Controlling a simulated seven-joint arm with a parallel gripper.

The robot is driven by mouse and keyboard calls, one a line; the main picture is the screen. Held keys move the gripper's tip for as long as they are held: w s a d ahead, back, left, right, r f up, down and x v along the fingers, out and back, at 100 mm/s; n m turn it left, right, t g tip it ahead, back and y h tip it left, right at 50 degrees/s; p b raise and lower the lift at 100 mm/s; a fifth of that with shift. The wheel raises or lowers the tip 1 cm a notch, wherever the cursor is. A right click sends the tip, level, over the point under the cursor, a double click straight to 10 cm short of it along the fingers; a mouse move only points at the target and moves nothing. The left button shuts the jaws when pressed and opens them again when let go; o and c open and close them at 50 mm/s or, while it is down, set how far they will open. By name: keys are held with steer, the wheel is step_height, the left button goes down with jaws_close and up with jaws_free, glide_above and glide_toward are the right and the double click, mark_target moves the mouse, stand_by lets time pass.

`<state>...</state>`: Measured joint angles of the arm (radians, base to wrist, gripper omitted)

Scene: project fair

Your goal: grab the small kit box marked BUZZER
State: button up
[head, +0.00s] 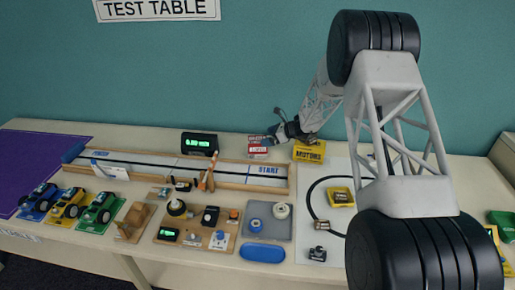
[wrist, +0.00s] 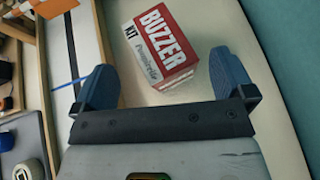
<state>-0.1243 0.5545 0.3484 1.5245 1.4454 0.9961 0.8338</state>
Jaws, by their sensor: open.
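The small kit box marked BUZZER (wrist: 158,45) is red and white and stands on the table in the wrist view, its lettered face towards me. In the head view the red and white box (head: 258,146) is at the back of the table, beside my gripper (head: 279,136). In the wrist view my gripper (wrist: 168,80) is open, with one blue fingertip on each side of the box's near end. The box lies ahead of and between the fingertips, and I see a gap on the left.
A yellow box marked MOTORS (head: 309,152) stands just right of my gripper. The wooden-edged START track (head: 268,170) runs in front of the BUZZER box. A black display (head: 199,144) with green digits stands to its left. The teal wall is close behind.

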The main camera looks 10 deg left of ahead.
mark_target(259, 139)
steer(key=shift+x, duration=2.25)
steer(key=c, duration=1.1)
